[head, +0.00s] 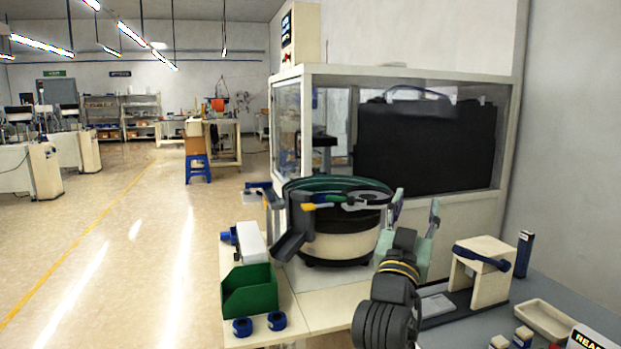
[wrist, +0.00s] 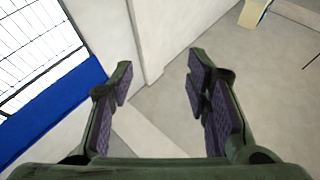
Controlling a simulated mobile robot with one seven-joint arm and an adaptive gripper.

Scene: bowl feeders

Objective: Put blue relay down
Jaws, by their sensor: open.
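My gripper (head: 417,208) is raised in front of the bowl feeder's right side, fingers pointing up and away from me. It is open. In the wrist view the gripper (wrist: 160,72) has two dark green fingers with purple pads spread apart, with nothing between them. I cannot tell for sure which thing is the blue relay. A small blue and cream block (head: 523,337) stands at the lower right of the head view, on the grey table, apart from my gripper. A similar block (head: 499,342) beside it is cut off by the picture's edge.
The bowl feeder (head: 335,245) stands on a light bench before a glazed cabinet (head: 513,110). A green bin (head: 249,292) and two blue rings (head: 242,327) sit at the left. A cream fixture (head: 483,272), a dark blue upright block (head: 524,254) and a shallow tray (head: 545,318) are at the right.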

